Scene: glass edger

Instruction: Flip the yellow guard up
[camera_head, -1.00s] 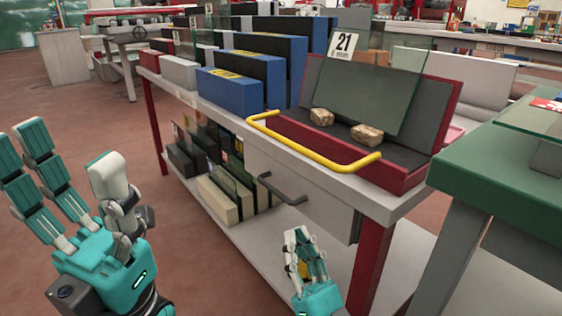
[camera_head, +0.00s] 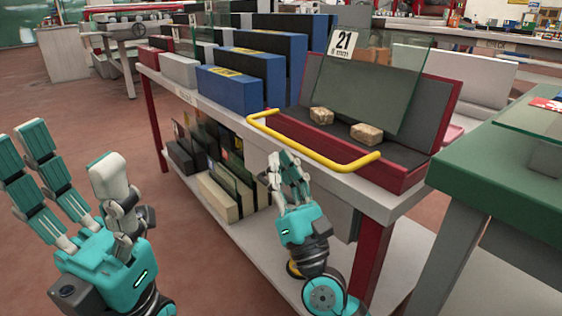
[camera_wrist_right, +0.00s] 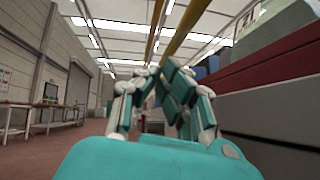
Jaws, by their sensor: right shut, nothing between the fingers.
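The yellow guard (camera_head: 312,147) is a U-shaped bar along the front of a red tray (camera_head: 402,181) with a dark grey lining. It lies low, sticking out past the bench's front edge. My right gripper (camera_head: 283,168) is below and in front of the guard, fingers pointing up, shut and empty, apart from the bar. My left gripper (camera_head: 62,170) is open and empty at the left, away from the bench.
A glass pane (camera_head: 370,95) marked 21 leans in the tray, behind two stone blocks (camera_head: 366,133). Blue holders (camera_head: 230,92) stand left on the bench. A green table (camera_head: 500,165) stands close at the right. The floor at the left is free.

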